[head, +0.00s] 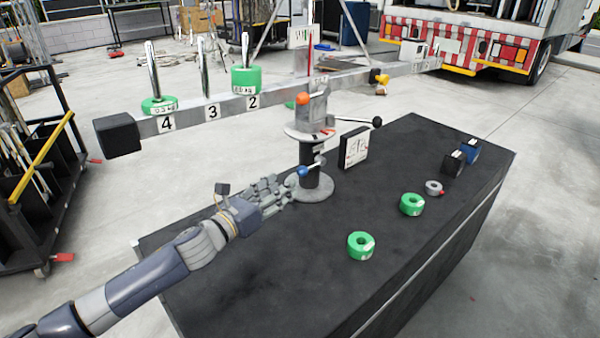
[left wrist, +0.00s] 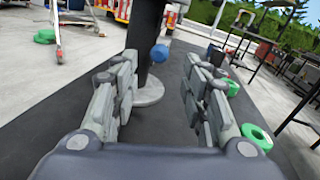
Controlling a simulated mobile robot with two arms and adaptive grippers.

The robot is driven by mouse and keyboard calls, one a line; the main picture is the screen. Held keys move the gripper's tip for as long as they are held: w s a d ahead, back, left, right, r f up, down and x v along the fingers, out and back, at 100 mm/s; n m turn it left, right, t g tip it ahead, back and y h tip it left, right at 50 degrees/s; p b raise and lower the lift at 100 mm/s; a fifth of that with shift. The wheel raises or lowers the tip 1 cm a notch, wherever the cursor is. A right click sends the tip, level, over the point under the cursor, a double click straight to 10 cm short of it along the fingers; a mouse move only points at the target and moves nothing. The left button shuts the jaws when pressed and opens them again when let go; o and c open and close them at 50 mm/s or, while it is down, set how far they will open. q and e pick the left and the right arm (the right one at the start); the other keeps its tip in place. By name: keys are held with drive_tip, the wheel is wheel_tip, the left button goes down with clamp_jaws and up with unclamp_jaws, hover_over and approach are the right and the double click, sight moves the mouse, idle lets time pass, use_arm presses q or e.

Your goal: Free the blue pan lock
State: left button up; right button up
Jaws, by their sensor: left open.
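The blue pan lock (head: 302,171) is a small blue knob on a short handle at the dark lower post of the balance stand. My left gripper (head: 284,190) is close to it, just left of the post, low over the black table. In the left wrist view the knob (left wrist: 159,53) shows beyond the two spread fingers, near the middle of the gap. The left gripper (left wrist: 160,68) is open and empty, and appears apart from the knob. My right gripper is not in view.
The stand's round base (head: 311,190) sits on the black table (head: 290,265). A long numbered beam (head: 225,108) with green weights (head: 246,79) crosses above. Green rings (head: 361,245) (head: 411,204) and a grey ring (head: 433,187) lie to the right. The front table area is clear.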

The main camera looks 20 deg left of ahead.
sight(299, 174)
use_arm(q)
drive_tip(key=x, duration=0.7)
drive_tip(key=shift+w, duration=0.15)
drive_tip(key=shift+w+d, duration=0.2)
drive_tip(key=shift+w, duration=0.25)
clamp_jaws()
drive_tip(key=shift+f+b, duration=0.1)
drive_tip(key=shift+b, duration=0.2)
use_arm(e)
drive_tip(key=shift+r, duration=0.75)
